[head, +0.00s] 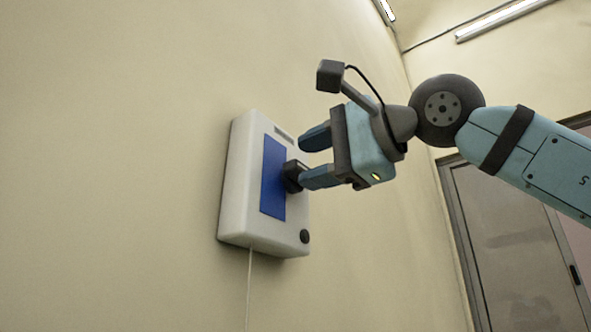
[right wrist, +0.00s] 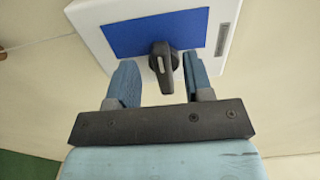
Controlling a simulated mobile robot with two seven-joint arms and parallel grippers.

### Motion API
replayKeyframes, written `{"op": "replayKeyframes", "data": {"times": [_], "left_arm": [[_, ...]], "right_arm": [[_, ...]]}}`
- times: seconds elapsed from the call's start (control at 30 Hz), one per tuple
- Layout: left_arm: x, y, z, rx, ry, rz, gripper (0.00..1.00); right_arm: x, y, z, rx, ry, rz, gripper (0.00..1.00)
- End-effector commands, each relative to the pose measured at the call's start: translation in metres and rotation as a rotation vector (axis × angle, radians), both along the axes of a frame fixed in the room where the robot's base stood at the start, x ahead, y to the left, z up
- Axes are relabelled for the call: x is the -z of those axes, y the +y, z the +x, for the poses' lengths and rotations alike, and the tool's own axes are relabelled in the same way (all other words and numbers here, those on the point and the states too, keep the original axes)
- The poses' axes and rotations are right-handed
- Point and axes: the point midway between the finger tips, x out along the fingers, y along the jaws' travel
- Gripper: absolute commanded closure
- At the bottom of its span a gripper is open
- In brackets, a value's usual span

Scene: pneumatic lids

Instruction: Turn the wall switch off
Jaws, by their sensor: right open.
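The wall switch is a white box (head: 241,178) with a blue panel (head: 272,180) and a black rotary knob (head: 293,176), mounted on the beige wall. In the right wrist view the box (right wrist: 90,28), the blue panel (right wrist: 130,38) and the knob (right wrist: 163,65) also show. My right gripper (head: 316,157) is open in front of the box, its fingers pointing at the panel. In the right wrist view the knob lies between the two fingertips (right wrist: 160,72), with a gap visible on each side. My left gripper is in neither view.
A small black round part (head: 304,236) sits at the box's lower right corner. A thin cable (head: 249,290) runs down the wall below the box. A door (head: 515,240) stands at the right, behind my right arm. The wall left of the box is bare.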

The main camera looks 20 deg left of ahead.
Motion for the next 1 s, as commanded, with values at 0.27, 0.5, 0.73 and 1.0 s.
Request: {"op": "replayKeyframes", "data": {"times": [0.27, 0.5, 0.73, 1.0], "left_arm": [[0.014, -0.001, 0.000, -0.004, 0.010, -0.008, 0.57], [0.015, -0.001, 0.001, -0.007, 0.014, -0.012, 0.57], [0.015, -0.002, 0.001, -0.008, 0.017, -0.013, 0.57], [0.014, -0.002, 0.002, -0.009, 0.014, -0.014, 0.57]], "right_arm": [[0.003, -0.062, -0.021, 0.004, 0.002, 0.003, 0.53], [0.002, -0.090, -0.031, 0.005, 0.003, 0.001, 0.53], [0.001, -0.095, -0.033, 0.004, 0.003, 0.001, 0.53], [0.001, -0.095, -0.033, 0.004, 0.004, 0.002, 0.53]]}}
